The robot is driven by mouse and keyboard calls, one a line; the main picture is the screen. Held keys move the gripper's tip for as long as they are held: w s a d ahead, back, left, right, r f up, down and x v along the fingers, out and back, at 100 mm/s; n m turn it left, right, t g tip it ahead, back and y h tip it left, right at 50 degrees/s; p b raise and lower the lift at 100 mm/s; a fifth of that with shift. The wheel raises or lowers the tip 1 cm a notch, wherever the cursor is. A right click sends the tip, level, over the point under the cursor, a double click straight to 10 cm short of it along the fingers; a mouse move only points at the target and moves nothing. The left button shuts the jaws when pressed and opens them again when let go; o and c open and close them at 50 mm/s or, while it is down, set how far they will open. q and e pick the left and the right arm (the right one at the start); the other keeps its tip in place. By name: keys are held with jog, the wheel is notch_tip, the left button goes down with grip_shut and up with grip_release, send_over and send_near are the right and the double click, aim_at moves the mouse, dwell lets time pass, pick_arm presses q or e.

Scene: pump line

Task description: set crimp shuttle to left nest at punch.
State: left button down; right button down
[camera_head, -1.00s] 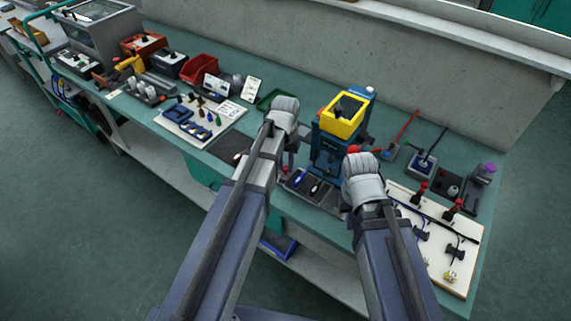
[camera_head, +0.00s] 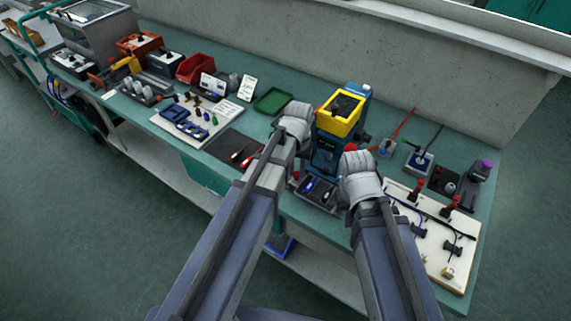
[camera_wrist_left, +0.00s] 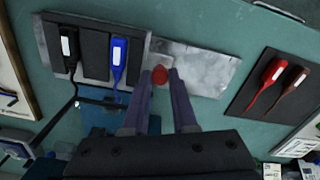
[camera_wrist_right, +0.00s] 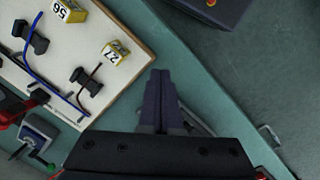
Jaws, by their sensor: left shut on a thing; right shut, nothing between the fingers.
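The crimp shuttle (camera_wrist_left: 95,55) is a dark carriage with two nests on a bare metal rail (camera_wrist_left: 208,72), seen in the left wrist view. One nest holds a blue-handled piece (camera_wrist_left: 119,58), the other a black-handled piece (camera_wrist_left: 68,48). My left gripper (camera_wrist_left: 162,73) is shut on the shuttle's red knob (camera_wrist_left: 160,75). The punch tip is hidden. My right gripper (camera_wrist_right: 161,73) is shut and empty over the bench's front edge.
A white board (camera_head: 440,270) with cables and yellow tags is right of my right arm. A green tray (camera_head: 272,101) stands behind. The bench edge runs below both arms.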

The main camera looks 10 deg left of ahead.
pick_arm(q)
jog(key=shift+s+d, duration=0.25)
jog(key=shift+d, duration=0.3)
pick_arm(e)
jog(key=shift+a, duration=0.1)
pick_arm(q)
jog(key=c, duration=0.7)
grip_release()
jog(key=shift+d, duration=0.1)
jog(key=shift+r, duration=0.1)
notch_tip(320, 180, up, 8)
jog(key=p, duration=0.8)
pick_arm(e)
notch_tip(320, 180, up, 8)
pick_arm(q)
jog(key=shift+f, duration=0.2)
pick_arm(e)
jog(key=shift+f, duration=0.15)
